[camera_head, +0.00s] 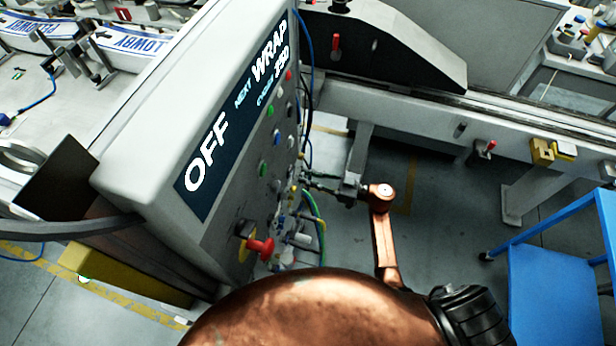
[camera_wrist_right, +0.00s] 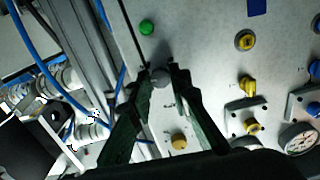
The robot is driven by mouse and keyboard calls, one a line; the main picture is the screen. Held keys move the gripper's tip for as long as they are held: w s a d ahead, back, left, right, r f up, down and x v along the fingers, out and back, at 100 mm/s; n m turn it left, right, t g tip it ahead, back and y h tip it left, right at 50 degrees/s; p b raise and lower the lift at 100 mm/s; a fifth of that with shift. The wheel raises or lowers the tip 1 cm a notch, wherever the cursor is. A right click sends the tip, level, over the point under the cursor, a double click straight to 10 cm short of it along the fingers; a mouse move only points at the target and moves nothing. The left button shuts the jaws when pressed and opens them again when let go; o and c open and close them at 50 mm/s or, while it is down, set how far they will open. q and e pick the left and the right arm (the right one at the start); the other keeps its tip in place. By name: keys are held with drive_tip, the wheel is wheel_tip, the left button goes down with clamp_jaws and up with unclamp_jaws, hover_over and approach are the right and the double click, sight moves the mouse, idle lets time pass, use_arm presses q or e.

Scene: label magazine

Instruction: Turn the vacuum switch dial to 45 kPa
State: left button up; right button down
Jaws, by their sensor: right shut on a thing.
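My right gripper (camera_wrist_right: 160,84) is shut on a small grey round knob (camera_wrist_right: 160,76) on the light grey control panel (camera_wrist_right: 205,60). The two dark green fingers close in on it from either side. No kPa scale or pointer can be read, so I cannot tell its setting. In the head view my right gripper (camera_head: 312,184) reaches the side face of the panel from the right, small and partly lost among hoses. The panel box (camera_head: 150,130) has a dark display (camera_head: 232,118) reading OFF, NEXT WRAP and CYCLES 350. My left gripper is not in view.
Near the fingers are a green button (camera_wrist_right: 147,27), a yellow knob (camera_wrist_right: 179,141), a yellow switch (camera_wrist_right: 247,86) and a round gauge (camera_wrist_right: 299,138). Blue hoses run along the left. In the head view a red knob (camera_head: 262,247) sticks out and a blue cart (camera_head: 555,280) stands right.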

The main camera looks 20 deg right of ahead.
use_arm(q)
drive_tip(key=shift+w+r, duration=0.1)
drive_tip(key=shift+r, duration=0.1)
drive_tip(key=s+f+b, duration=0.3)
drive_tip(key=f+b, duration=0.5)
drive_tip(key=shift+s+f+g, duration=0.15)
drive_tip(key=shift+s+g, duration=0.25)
use_arm(e)
drive_tip(key=shift+f+n, duration=0.1)
drive_tip(key=shift+n, duration=12.1)
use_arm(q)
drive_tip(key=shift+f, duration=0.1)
use_arm(e)
drive_tip(key=c, duration=1.8)
unclamp_jaws()
